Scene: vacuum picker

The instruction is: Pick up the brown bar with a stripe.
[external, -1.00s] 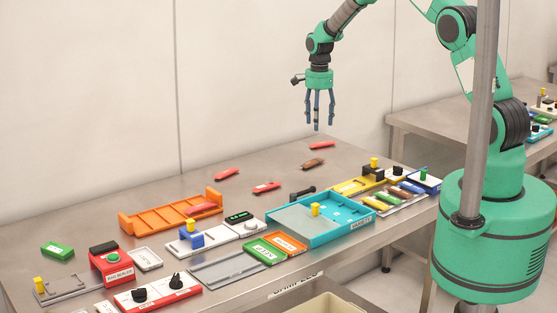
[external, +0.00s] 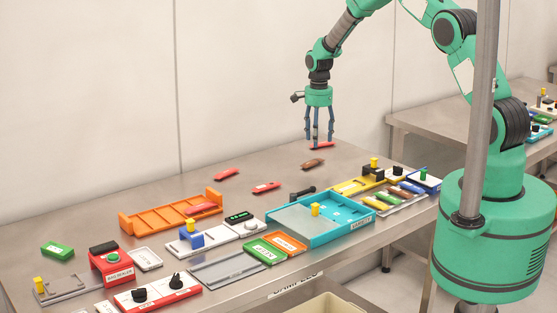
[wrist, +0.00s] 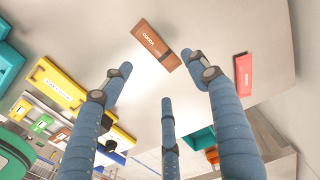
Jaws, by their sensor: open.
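The brown bar (external: 313,163) lies flat on the steel table near its back right part. In the wrist view, the brown bar (wrist: 148,38) has a pale label reading COCOA and a darker band across it. My gripper (external: 318,143) is open and empty, with three blue fingers pointing down. It hangs above the table close to the brown bar, slightly behind it in the external view. In the wrist view, the bar lies beyond the spread fingertips (wrist: 158,68), apart from them.
A red bar (wrist: 243,73) lies near the brown one; my fingers partly cover it in the external view (external: 325,146). More red bars (external: 227,174) (external: 266,187) lie to the left. A blue tray (external: 352,229), an orange tray (external: 128,222) and a yellow fixture (external: 350,187) stand nearer the front.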

